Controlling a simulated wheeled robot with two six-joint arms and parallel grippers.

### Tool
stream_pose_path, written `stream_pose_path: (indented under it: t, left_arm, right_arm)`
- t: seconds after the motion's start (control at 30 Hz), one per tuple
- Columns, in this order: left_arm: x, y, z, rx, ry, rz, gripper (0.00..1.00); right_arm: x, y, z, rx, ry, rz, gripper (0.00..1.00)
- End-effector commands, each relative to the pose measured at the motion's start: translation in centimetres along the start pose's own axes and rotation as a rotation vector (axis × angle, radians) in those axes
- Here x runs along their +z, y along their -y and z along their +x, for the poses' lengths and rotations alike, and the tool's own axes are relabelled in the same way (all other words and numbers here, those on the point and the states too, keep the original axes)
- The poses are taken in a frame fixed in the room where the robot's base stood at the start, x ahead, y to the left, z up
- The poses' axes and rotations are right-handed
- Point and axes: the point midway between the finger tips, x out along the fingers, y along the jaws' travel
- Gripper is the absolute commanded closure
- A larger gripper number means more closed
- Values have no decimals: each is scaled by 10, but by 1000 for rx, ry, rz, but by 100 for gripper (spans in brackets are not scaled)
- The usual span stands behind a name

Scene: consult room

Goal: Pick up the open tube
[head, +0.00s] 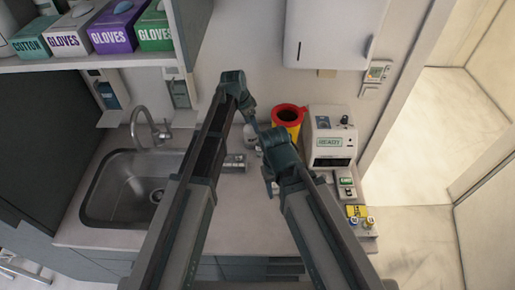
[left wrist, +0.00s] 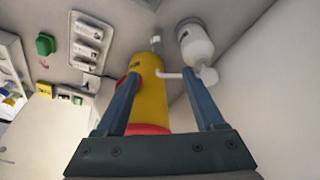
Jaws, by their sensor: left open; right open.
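I cannot make out an open tube for certain in either view. In the head view my left gripper (head: 252,113) is the higher one, over the back of the counter, just left of a yellow container with a red rim (head: 289,114). In the left wrist view its two fingers (left wrist: 161,78) are spread, with the yellow container (left wrist: 152,92) behind and between them, and nothing is gripped. A white pump bottle (left wrist: 195,45) stands beside the container. My right gripper (head: 270,184) is lower, over the middle of the counter, open, with nothing visible in it.
A white boxy device (head: 330,138) stands right of the yellow container. Small items, including a yellow one (head: 357,211), lie at the counter's right end. A shiny metal object (head: 234,162) lies between my arms. The sink (head: 130,188) is at left; glove boxes (head: 112,27) sit on a shelf above.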

Motion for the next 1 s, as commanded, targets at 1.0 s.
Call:
stream_pose_path:
  t: [1.0]
  left_arm:
    - [2,-2,92,0,1,-1,30]
  right_arm:
    - [-6,8,89,3,-1,-14,50]
